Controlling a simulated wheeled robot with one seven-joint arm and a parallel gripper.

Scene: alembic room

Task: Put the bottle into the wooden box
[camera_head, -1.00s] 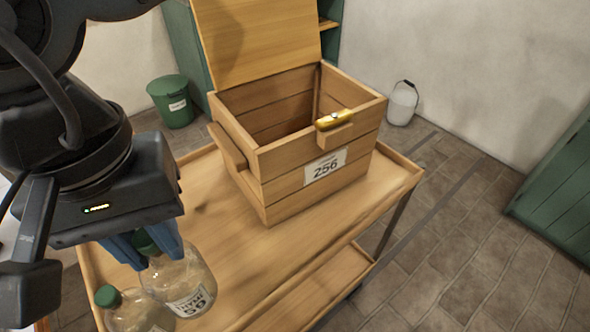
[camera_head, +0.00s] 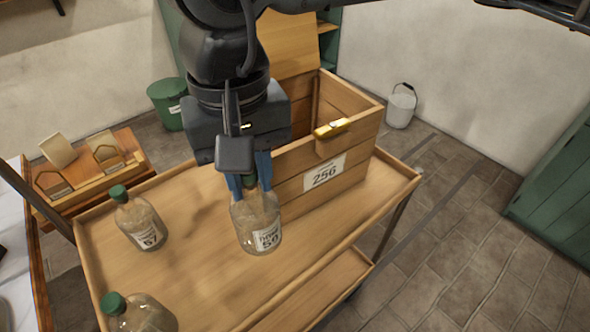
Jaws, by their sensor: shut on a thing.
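My gripper (camera_head: 249,182) is shut on the neck of a clear glass bottle (camera_head: 253,222) with a white label. The bottle hangs upright over the wooden cart top, in front of the wooden box (camera_head: 349,142). The box stands on the cart with its lid raised, a label reading 256 and a gold clasp on its front. My arm hides the left part of the box and much of its opening.
Two more glass bottles with green caps stand on the cart (camera_head: 190,267), one at the left (camera_head: 139,219) and one at the front left (camera_head: 138,314). A small wooden rack (camera_head: 95,172) is behind at left. A green bin (camera_head: 167,103) and a white bucket (camera_head: 401,106) stand on the floor.

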